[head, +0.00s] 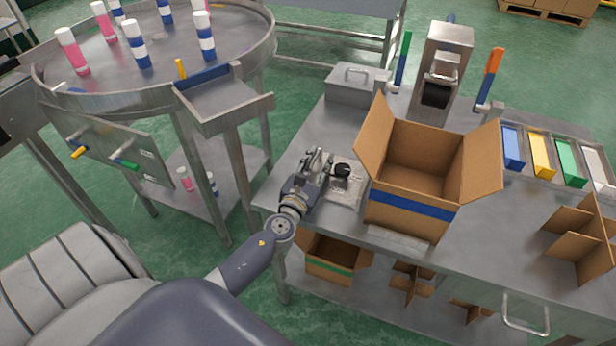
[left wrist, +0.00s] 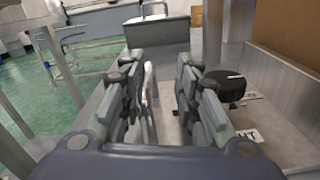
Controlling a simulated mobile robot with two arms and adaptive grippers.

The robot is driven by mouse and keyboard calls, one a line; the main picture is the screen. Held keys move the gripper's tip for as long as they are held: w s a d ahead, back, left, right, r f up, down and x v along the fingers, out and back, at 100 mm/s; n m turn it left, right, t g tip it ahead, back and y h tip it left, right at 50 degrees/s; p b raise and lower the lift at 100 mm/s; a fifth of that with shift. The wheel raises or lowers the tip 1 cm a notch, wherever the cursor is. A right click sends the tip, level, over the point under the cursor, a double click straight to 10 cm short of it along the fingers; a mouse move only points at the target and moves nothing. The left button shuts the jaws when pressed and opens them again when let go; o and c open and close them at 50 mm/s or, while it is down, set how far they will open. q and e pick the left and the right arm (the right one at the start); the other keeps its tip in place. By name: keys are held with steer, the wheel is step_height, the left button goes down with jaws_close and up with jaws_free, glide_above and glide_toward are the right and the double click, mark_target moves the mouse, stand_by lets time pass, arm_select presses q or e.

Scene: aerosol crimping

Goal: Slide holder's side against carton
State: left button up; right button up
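The holder (head: 345,192) is a pale metal plate with a black round knob, standing on the steel table just left of the carton. In the left wrist view its base (left wrist: 268,150) lies right of my fingers, and a thin upright pale plate (left wrist: 150,95) rises between them. The open carton (head: 412,180) has a blue stripe and raised flaps. I cannot tell whether the holder touches it. My left gripper (head: 318,162) is at the holder's left side; its fingers (left wrist: 160,95) are apart, with a gap to the plate. My right gripper is not in view.
A steel box (head: 355,85) and a crimping machine (head: 443,65) stand behind the carton. Coloured bins (head: 540,155) and a cardboard divider (head: 582,238) are on the right. A round table (head: 155,55) with several cans stands at the left.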

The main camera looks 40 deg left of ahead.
mark_target(316, 177)
arm_select(q)
steer(key=s, duration=0.1)
steer(key=s+d, duration=0.1)
steer(key=s+d+f, duration=0.1)
steer(key=shift+s+f, duration=0.1)
steer(key=shift+s, duration=0.25)
steer(key=s, duration=0.2)
steer(key=s+r, duration=0.1)
steer(key=s, duration=0.4)
steer(key=shift+s+d+r, duration=0.2)
steer(key=shift+r, duration=0.15)
steer(key=shift+s+d+f, duration=0.15)
steer(key=shift+d, duration=0.05)
steer(key=shift+d+f, duration=0.1)
steer(key=shift+f, duration=0.05)
steer(key=shift+s, duration=0.25)
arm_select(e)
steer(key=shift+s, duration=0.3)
arm_select(q)
steer(key=shift+w, duration=0.15)
